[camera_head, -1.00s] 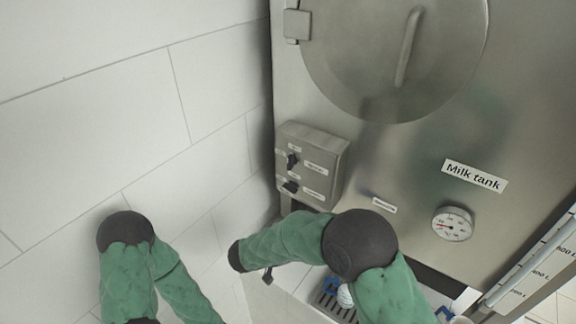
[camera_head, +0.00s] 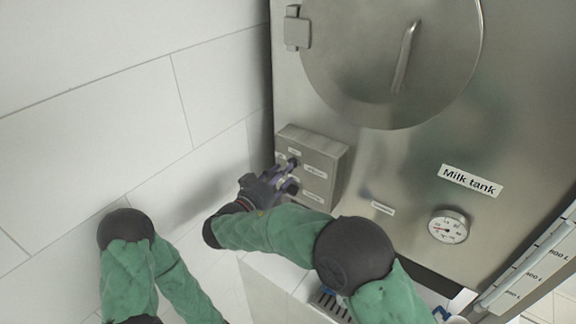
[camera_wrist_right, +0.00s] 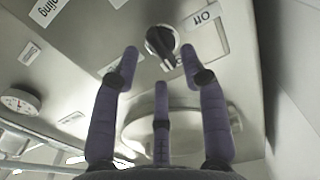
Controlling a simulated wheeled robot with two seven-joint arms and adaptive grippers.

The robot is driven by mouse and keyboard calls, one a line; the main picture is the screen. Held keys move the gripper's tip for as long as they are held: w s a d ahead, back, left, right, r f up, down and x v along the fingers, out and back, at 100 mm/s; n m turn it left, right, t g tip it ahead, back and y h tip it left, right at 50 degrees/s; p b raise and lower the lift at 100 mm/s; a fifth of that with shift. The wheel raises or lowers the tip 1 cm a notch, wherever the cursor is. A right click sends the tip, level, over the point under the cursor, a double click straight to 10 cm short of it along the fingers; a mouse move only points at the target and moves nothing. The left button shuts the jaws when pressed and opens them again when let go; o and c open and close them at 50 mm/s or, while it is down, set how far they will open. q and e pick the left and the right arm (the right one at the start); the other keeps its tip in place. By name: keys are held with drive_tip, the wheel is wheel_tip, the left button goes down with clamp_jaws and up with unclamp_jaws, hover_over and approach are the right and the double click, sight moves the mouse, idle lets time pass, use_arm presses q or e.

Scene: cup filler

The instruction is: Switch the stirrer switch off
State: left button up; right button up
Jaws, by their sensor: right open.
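The steel switch box (camera_head: 335,165) is on the lower left of the tank front, with two dark rotary switches, one above the other. The upper switch (camera_head: 292,162) is partly visible; my right gripper largely covers the lower one. I cannot read which label names the stirrer. My right gripper (camera_head: 287,178) is at the box, with its fingers pointing at it. In the right wrist view, the open fingers (camera_wrist_right: 160,72) spread just short of one black knob (camera_wrist_right: 161,42), apparently apart from it. An upside-down "Off" label (camera_wrist_right: 207,14) is beside this knob. My left gripper is out of view.
The milk tank (camera_head: 400,160) has a round hatch (camera_head: 370,70) above the box and a dial gauge (camera_head: 449,226) to the right. A tiled wall (camera_head: 100,110) is on the left. A drain grate (camera_head: 330,304) shows below my right arm.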

drive_tip(key=x, duration=0.3)
drive_tip(key=shift+p, duration=0.3)
clamp_jaws()
